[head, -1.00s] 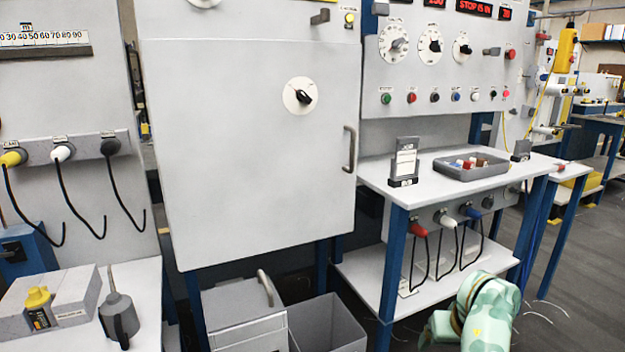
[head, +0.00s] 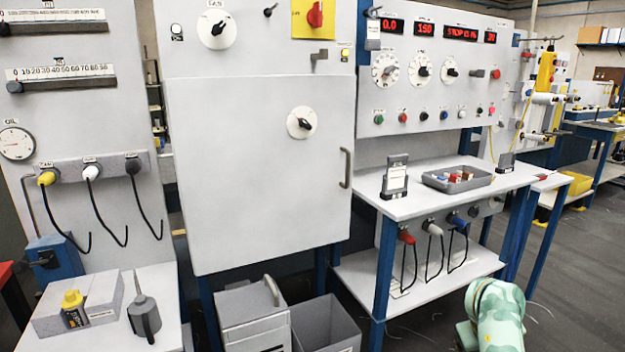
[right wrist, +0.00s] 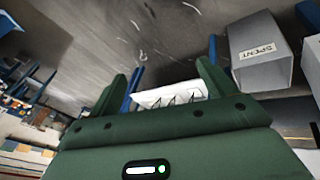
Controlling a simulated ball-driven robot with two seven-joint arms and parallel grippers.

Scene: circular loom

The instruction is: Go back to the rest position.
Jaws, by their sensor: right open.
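My right gripper (right wrist: 160,80) shows in the right wrist view as two green fingers spread apart, with nothing held between them. Beyond the fingers is a white surface with dark curved shapes on it. In the head view only a pale green patterned part of my right arm shows at the bottom right; its gripper is out of frame. My left gripper is not in view.
A grey cabinet door (head: 255,200) stands in front, with an open grey bin (head: 325,325) below it. A white table (head: 440,200) with a grey tray (head: 458,179) is at the right. A bin marked SPENT (right wrist: 262,70) shows in the wrist view. Dark floor is clear at far right.

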